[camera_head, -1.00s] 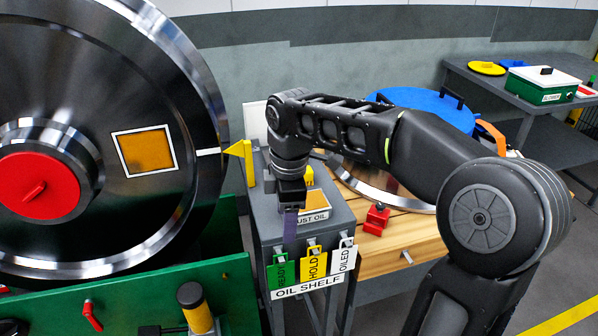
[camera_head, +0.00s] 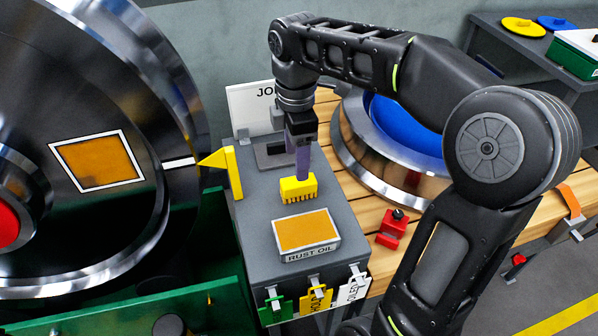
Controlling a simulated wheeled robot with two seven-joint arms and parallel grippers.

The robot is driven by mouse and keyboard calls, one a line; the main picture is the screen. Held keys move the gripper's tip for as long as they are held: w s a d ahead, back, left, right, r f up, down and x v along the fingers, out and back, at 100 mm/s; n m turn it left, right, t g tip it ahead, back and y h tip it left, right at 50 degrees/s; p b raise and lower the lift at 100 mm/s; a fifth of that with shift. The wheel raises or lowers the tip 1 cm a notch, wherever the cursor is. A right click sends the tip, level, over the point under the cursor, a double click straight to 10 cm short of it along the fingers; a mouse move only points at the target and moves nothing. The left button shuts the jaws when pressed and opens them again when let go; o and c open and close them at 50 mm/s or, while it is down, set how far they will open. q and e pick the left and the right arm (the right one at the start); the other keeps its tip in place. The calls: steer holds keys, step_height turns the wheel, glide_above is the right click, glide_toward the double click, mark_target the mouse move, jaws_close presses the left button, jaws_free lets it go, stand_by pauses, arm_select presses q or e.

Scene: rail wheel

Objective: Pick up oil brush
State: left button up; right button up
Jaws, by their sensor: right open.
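The oil brush, a yellow block with a toothed lower edge (camera_head: 298,191), sits on the grey shelf top (camera_head: 258,215) behind the orange rust oil pad (camera_head: 305,232). My right gripper (camera_head: 303,177) points down from above, its purple fingers at the brush's upper edge. It is open; its fingers overlap in this view and hide part of the brush's top. I cannot tell whether they straddle or touch it. My left gripper is not in view.
A large steel wheel (camera_head: 105,100) stands at left, with a yellow pointer (camera_head: 228,170) beside the shelf. Green, yellow and white tags (camera_head: 317,299) hang on the shelf front. Right of it, a wooden bench (camera_head: 350,190) holds a steel ring (camera_head: 365,160) and a red block (camera_head: 393,228).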

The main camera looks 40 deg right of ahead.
mark_target(299, 188)
steer(key=shift+s+a, duration=0.15)
steer(key=shift+f, duration=1.3)
steer(key=f, duration=0.5)
steer(key=shift+s+d+f+p, duration=0.1)
steer(key=shift+s+d+p, duration=0.1)
steer(key=shift+p, duration=0.1)
steer(key=shift+c, duration=0.2)
jaws_close()
